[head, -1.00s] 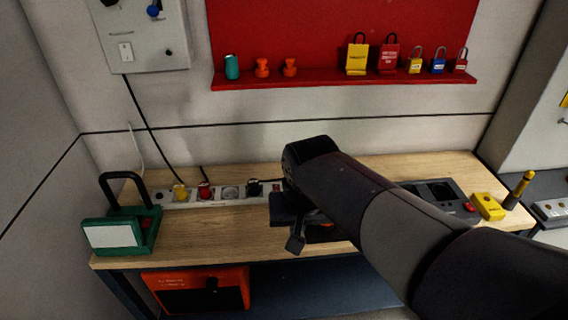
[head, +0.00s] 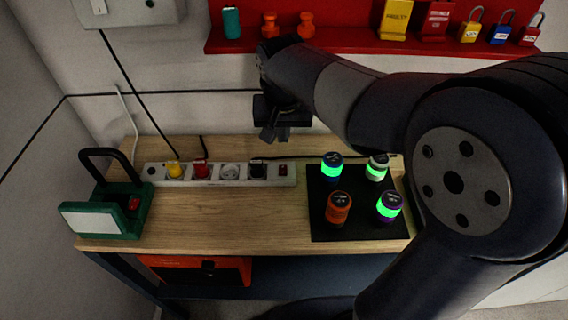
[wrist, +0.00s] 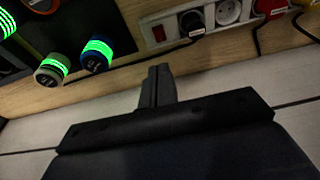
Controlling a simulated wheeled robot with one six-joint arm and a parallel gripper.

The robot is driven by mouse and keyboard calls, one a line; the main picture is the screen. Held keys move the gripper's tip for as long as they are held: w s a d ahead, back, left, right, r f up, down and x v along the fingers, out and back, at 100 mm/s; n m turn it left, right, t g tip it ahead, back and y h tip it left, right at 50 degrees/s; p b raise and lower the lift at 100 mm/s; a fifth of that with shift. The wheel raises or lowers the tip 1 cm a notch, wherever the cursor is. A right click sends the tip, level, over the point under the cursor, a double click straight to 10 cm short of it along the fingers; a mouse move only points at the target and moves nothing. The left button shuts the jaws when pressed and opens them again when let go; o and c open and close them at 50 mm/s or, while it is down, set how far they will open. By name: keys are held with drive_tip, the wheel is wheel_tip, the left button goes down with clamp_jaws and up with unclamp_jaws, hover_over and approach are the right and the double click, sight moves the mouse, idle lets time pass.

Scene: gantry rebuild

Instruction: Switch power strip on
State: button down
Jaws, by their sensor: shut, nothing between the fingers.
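The white power strip (head: 222,174) lies along the back of the wooden bench, with a yellow plug (head: 174,169), a red plug (head: 201,169) and a black plug (head: 257,168) in it. A small red switch (head: 283,170) sits at its right end; the switch also shows in the wrist view (wrist: 159,34). My gripper (head: 270,134) is shut and empty. In the head view it appears above and behind the strip's right half, apart from it. In the wrist view the closed fingers (wrist: 155,72) point toward the switch end of the strip.
A black mat (head: 320,225) with several glowing-banded cylinders stands right of the strip. A green device with a black handle (head: 112,212) stands at the left. A red shelf (head: 340,46) with locks and tags hangs above. The bench front (head: 220,225) is clear.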

sight(283, 172)
drive_tip(key=x, duration=0.4)
drive_tip(key=p+x, duration=0.1)
drive_tip(key=x, duration=0.3)
drive_tip(key=s+p+x, duration=0.1)
drive_tip(key=x, duration=0.3)
drive_tip(key=shift+f, duration=1.05)
drive_tip(key=shift+f, duration=0.15)
drive_tip(key=shift+s+f+b, duration=0.1)
drive_tip(key=shift+f+b, duration=0.2)
drive_tip(key=shift+b, duration=0.25)
drive_tip(key=shift+r, duration=0.15)
drive_tip(key=shift+w+r+p, duration=0.3)
drive_tip(key=shift+w+r, duration=0.05)
drive_tip(key=shift+w, duration=0.35)
drive_tip(key=shift+d+r, duration=0.1)
